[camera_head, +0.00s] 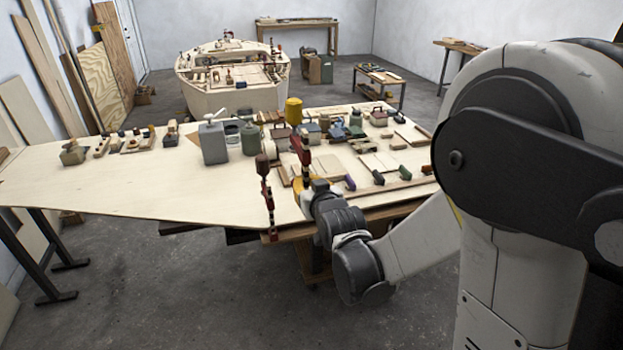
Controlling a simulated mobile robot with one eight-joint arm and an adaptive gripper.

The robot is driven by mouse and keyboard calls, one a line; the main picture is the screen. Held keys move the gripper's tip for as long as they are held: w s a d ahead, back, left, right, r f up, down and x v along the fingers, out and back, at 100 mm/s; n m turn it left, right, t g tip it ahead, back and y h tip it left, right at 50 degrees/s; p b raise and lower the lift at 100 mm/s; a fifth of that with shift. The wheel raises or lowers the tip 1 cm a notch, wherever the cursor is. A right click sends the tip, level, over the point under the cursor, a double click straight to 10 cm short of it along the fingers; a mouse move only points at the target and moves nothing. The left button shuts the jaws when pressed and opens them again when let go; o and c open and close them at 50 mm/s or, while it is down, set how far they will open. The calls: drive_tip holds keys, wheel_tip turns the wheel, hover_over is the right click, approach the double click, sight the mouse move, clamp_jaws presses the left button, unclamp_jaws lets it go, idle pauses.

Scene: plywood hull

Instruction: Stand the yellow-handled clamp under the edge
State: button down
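A red clamp (302,152) shows just beyond my gripper (312,188), above the near part of the plywood sheet (130,190). A yellow-orange part (300,184), which looks like its handle, shows beside the gripper, partly covered by it. My gripper points away from me over the sheet's near edge. Its fingertips are too small and hidden to tell whether they close on the clamp. A second red clamp (267,197) with a brown handle stands upright at the sheet's near edge, left of my gripper, and reaches below that edge.
A purple-handled tool (349,182) lies right of my gripper. The sheet's left front is bare. Open floor (180,290) lies before it.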

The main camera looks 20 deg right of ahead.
drive_tip(key=shift+a+f, duration=0.1)
drive_tip(key=shift+a, duration=0.15)
drive_tip(key=shift+f+b, duration=0.3)
drive_tip(key=shift+b, duration=0.05)
wheel_tip(320, 180, down, 19)
drive_tip(key=b, duration=1.4)
drive_tip(key=shift+r+b, duration=0.15)
drive_tip(key=shift+b, duration=0.25)
drive_tip(key=shift+d, duration=0.1)
drive_tip(key=shift+w, duration=0.5)
drive_tip(key=shift+r+x, duration=0.25)
drive_tip(key=shift+x, duration=0.7)
drive_tip(key=shift+r+x, duration=0.2)
drive_tip(key=shift+x, duration=0.8)
drive_tip(key=shift+w+f, duration=0.1)
drive_tip(key=shift+w, duration=0.1)
